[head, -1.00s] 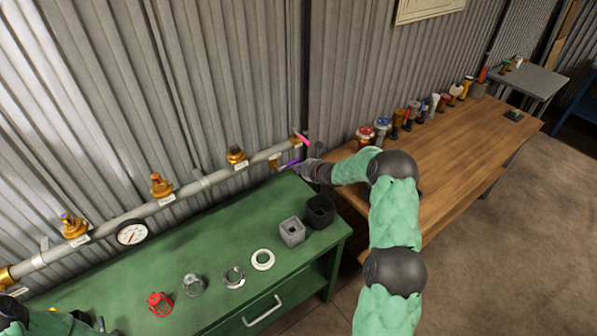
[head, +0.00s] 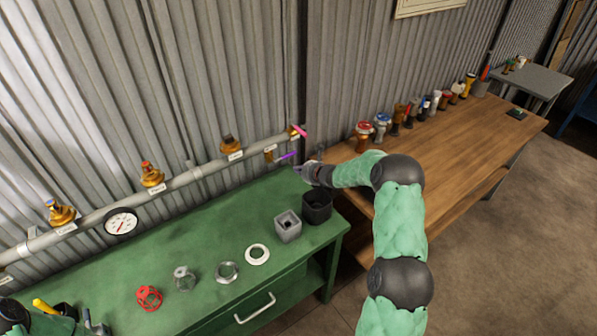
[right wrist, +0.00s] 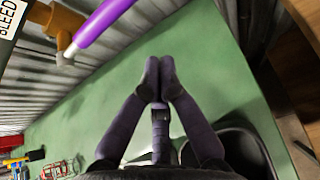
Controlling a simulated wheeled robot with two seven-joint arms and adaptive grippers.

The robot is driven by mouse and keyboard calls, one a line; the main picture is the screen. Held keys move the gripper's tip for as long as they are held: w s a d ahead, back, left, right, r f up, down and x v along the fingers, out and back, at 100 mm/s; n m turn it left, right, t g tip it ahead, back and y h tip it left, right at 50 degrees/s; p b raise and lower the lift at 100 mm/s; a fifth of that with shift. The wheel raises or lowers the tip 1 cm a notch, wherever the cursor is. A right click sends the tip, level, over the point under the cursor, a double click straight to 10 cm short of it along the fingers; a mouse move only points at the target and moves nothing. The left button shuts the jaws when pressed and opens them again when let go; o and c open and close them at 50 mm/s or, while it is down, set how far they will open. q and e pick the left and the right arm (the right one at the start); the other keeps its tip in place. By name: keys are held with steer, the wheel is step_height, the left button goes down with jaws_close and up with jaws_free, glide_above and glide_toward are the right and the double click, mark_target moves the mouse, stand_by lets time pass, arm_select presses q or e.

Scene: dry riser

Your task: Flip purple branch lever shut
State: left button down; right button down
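The purple branch lever (head: 288,155) sits on a small brass branch valve (head: 270,156) below the right end of the grey pipe. It points rightward, roughly along the pipe. In the right wrist view the lever (right wrist: 103,22) crosses the upper left from its brass valve (right wrist: 63,27). My right gripper (head: 298,169) is just below and right of the lever's free end. In the wrist view its fingertips (right wrist: 158,75) are together, with nothing between them and apart from the lever. My left arm shows at the lower left; its gripper's finger state is unclear.
A pink lever (head: 298,131) is just above, at the pipe's end. Below is the green bench (head: 200,245) with a dark open cup (head: 317,207), a grey square block (head: 288,226) and several fittings. A wooden table (head: 455,150) stands right, under my right arm.

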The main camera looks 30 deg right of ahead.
steer(key=v, duration=0.8)
steer(key=shift+a+r, duration=0.15)
steer(key=shift+a, duration=0.05)
steer(key=shift+s, duration=0.15)
